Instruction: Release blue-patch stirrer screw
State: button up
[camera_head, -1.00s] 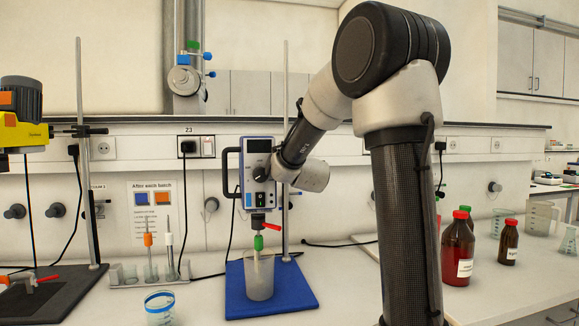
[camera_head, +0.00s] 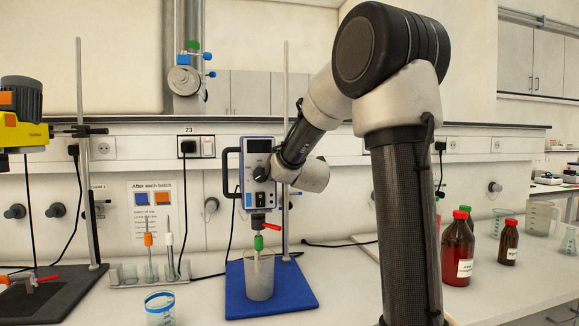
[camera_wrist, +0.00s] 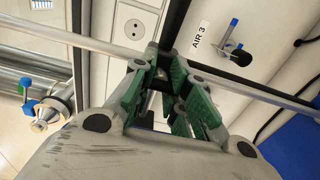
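The blue-and-white overhead stirrer (camera_head: 259,150) hangs on an upright metal rod (camera_head: 286,90) in the head view. A small blue patch (camera_head: 248,200) shows low on its front. Below it are a red lever (camera_head: 271,226) and a green part (camera_head: 258,242) over a beaker. In the wrist view my gripper's green-padded fingers (camera_wrist: 168,88) are close together beside a long metal rod (camera_wrist: 85,38). I cannot make out the screw or whether the fingers hold it.
The clear beaker (camera_head: 259,277) stands on a blue base plate (camera_head: 297,292). Another stirrer (camera_head: 22,118), yellow with an orange patch, is at far left.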

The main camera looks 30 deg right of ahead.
jog(key=o, duration=1)
jog(key=v, duration=1.2)
